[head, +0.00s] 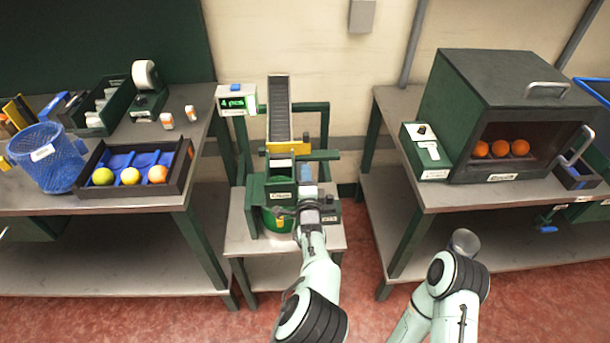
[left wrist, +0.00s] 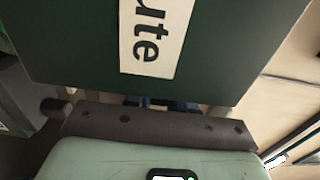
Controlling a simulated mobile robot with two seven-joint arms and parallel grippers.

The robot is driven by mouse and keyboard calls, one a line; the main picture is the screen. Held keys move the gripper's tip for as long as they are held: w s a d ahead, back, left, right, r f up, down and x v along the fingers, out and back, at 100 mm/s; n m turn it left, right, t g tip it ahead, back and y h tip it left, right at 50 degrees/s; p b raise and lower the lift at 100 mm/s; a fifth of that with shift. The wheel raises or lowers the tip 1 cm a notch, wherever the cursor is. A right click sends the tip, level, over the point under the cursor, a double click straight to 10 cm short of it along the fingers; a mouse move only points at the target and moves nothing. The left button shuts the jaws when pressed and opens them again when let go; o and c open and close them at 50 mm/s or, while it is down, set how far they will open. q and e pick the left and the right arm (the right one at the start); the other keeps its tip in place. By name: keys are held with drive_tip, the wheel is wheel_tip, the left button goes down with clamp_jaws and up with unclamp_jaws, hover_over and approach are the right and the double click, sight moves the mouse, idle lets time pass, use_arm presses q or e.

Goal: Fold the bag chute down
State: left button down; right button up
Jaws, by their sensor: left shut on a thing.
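The bag chute (head: 280,186) is a dark green panel with a white label, on the small stand in the middle of the head view. In the left wrist view, its green face (left wrist: 75,45) fills the top, with a label ending in "ute". My left gripper (head: 300,206) is at the front of the chute and shut on it. The fingertips are largely hidden in both views. My right arm shows at the lower right of the head view, but its gripper does not show.
A grey ramp (head: 280,108) rises behind the chute, beside a "4 pcs" display (head: 237,101). A green round container (head: 277,220) sits below the chute. The left table holds a fruit tray (head: 125,193); the right table holds a dark box (head: 490,95) with oranges.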

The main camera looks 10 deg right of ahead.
use_arm(q)
drive_tip(key=shift+f, duration=0.2)
drive_tip(key=c, duration=1)
unclamp_jaws()
drive_tip(key=shift+c, duration=0.2)
drive_tip(key=shift+s, duration=0.15)
drive_tip(key=s, duration=1.3)
drive_tip(key=shift+a+b, duration=0.25)
drive_tip(key=shift+b, duration=0.15)
